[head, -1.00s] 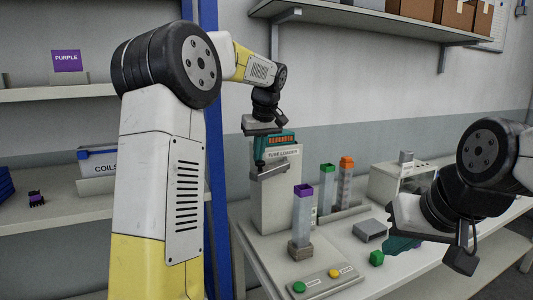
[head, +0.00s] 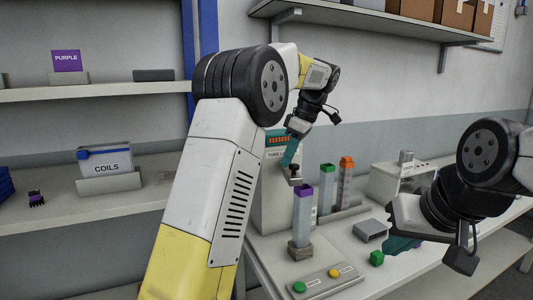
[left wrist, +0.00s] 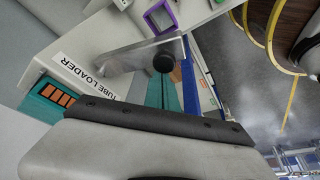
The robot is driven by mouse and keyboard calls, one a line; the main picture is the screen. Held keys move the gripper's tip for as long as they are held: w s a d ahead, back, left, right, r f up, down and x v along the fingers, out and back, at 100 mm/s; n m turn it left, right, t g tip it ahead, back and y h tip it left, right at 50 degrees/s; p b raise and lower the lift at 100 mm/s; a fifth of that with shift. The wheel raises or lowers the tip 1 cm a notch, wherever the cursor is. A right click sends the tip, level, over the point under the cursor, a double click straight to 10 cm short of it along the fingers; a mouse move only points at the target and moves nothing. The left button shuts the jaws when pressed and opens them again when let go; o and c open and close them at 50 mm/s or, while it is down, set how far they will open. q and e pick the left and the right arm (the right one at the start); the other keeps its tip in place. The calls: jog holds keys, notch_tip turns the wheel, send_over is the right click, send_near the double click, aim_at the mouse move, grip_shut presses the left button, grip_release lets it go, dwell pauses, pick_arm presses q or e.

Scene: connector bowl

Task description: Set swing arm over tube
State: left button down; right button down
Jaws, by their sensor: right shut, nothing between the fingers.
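The tube loader (head: 270,200) is a tall grey block. Its grey swing arm (left wrist: 115,58) carries a black knob (left wrist: 163,63) near its free end. The tube (head: 303,215) stands upright in a stand in front, with a purple collar; its open square top (left wrist: 162,15) shows uncovered just beyond the swing arm in the left wrist view. My left gripper (head: 291,164) tilts down at the swing arm's free end. Its teal fingers (left wrist: 165,88) are close together at the knob; whether they pinch it is hidden. My right gripper (head: 402,244) is shut and empty at the right.
A green-topped tube (head: 326,190) and an orange-topped tube (head: 346,185) stand in a rack behind. A button panel (head: 320,282) sits at the table's front edge.

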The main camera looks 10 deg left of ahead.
aim_at(298, 173)
pick_arm(q)
jog(key=shift+w+d, duration=0.25)
jog(key=shift+d, duration=0.5)
jog(key=shift+w+d, duration=0.25)
jog(key=shift+d, duration=0.5)
jog(key=shift+d, duration=0.1)
jog(key=shift+a, duration=0.35)
jog(key=a, duration=0.1)
jog(key=a+r, duration=0.1)
jog(key=a, duration=0.1)
jog(key=shift+s+r, duration=0.25)
jog(key=shift+r, duration=0.15)
jog(key=v, duration=0.8)
jog(key=shift+w+r, duration=0.4)
jog(key=shift+w, duration=0.05)
